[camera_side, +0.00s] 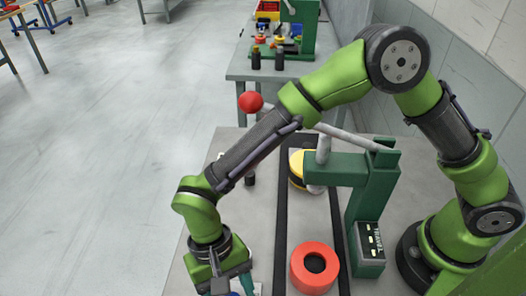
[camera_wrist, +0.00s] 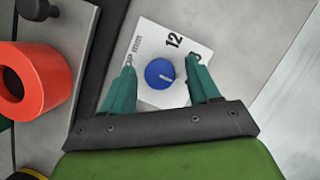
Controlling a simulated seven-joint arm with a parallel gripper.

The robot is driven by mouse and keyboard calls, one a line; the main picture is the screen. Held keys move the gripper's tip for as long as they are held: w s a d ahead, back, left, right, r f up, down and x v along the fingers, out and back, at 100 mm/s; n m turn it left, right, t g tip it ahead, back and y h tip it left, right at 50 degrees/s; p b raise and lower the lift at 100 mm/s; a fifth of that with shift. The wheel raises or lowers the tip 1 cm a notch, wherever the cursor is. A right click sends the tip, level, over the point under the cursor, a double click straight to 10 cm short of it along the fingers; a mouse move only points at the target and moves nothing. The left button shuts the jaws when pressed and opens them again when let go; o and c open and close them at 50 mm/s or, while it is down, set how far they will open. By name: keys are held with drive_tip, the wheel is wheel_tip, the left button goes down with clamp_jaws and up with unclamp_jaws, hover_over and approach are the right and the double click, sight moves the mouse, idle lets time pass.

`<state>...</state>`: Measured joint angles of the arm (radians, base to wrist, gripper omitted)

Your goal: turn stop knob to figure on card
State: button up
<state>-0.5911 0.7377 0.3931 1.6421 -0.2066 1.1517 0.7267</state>
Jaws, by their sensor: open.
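The round blue stop knob (camera_wrist: 157,76) sits on a white plate (camera_wrist: 150,42) in the wrist view. Its pale pointer line points right. The plate shows a dark 12 above the knob's right side and another figure partly covered by the right finger. My gripper (camera_wrist: 161,64) is open, with one teal finger on each side of the knob and a gap to it; whether the tips are down at knob height I cannot tell. In the side view my gripper (camera_side: 233,285) is low at the bottom edge, mostly hiding the knob.
A red ring (camera_side: 299,274) lies on the dark-edged track, right of my gripper. A green lever press (camera_side: 374,200) with a red ball handle (camera_side: 251,102) stands over the track, a yellow-and-black piece (camera_side: 297,183) under it. Another bench (camera_side: 240,69) stands behind.

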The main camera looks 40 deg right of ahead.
drive_tip(key=shift+f, duration=0.1)
drive_tip(key=c, duration=1)
drive_tip(key=shift+c, duration=0.2)
drive_tip(key=shift+n, duration=0.3)
drive_tip(key=n+h, duration=0.1)
drive_tip(key=n, duration=0.2)
drive_tip(key=shift+a+n+h, duration=0.1)
drive_tip(key=shift+n+h, duration=0.2)
drive_tip(key=shift+a+n+t+h, duration=0.1)
drive_tip(key=shift+n+t+h, duration=0.45)
drive_tip(key=shift+n, duration=1.65)
drive_tip(key=shift+h, duration=0.25)
drive_tip(key=o, duration=1)
